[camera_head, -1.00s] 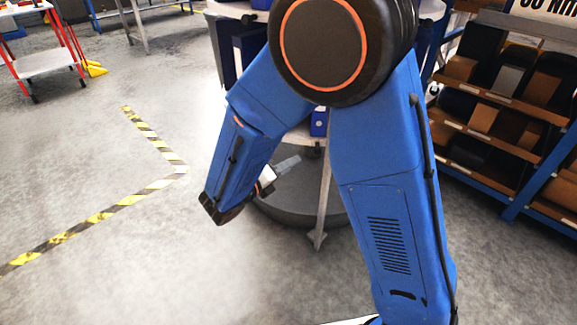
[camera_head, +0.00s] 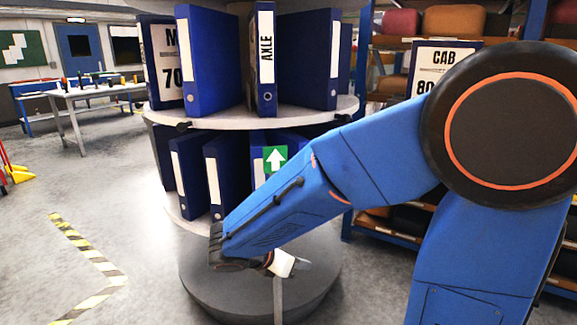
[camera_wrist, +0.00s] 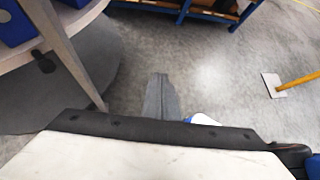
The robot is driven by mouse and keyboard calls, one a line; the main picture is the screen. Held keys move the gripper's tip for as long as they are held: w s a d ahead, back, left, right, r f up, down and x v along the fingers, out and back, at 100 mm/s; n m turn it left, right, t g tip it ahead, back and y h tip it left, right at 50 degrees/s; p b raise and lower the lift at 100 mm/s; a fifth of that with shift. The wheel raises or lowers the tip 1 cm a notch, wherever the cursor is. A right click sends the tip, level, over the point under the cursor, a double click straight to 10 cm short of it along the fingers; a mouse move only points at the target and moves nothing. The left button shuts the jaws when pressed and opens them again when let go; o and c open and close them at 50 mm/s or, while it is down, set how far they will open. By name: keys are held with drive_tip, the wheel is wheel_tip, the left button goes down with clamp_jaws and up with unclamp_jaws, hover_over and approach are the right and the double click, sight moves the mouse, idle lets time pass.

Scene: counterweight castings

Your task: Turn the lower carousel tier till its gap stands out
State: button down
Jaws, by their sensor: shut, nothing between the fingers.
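The carousel stands left of centre in the head view. The upper tier (camera_head: 215,119) carries more blue binders. My gripper (camera_head: 303,266) is shut and empty, in front of the carousel's base and lower in the picture than the lower tier. In the wrist view, my gripper (camera_wrist: 161,98) points over bare floor, with the tier's rim (camera_wrist: 20,62) and a dark knob (camera_wrist: 45,62) at left.
The round dark base (camera_head: 210,285) is below the tiers. Yellow-black tape (camera_head: 95,258) marks open floor at left. A yellow-handled tool (camera_wrist: 300,81) lies right.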

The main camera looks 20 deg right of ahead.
drive_tip(key=s+d+r+m+g+y, duration=0.1)
drive_tip(key=s+d+m+y, duration=0.15)
drive_tip(key=s+m, duration=0.4)
drive_tip(key=s+d+r+m+y, duration=0.2)
drive_tip(key=s+m+y, duration=0.25)
drive_tip(key=m, duration=0.25)
drive_tip(key=n+t+y, duration=0.2)
drive_tip(key=t, duration=1)
approach(289, 164)
drive_tip(key=s+a+f, duration=0.3)
drive_tip(key=s, duration=0.2)
drive_tip(key=s+a+f, duration=0.2)
drive_tip(key=s+f, duration=0.1)
drive_tip(key=s, duration=0.3)
drive_tip(key=shift+w+d+r+n+t+h, duration=0.3)
drive_tip(key=shift+w+d+r+n+t, duration=0.45)
drive_tip(key=shift+w, duration=1.95)
drive_tip(key=shift+w+d+r+n+t+h, duration=0.3)
drive_tip(key=shift+w+d+r+n+t, duration=0.4)
drive_tip(key=shift+w, duration=2)
drive_tip(key=shift+w+d+r+n+t+h, duration=0.3)
drive_tip(key=shift+w+d+r+n+t, duration=0.35)
drive_tip(key=shift+w, duration=2)
drive_tip(key=shift+a+n, duration=0.2)
drive_tip(key=shift+n, duration=0.05)
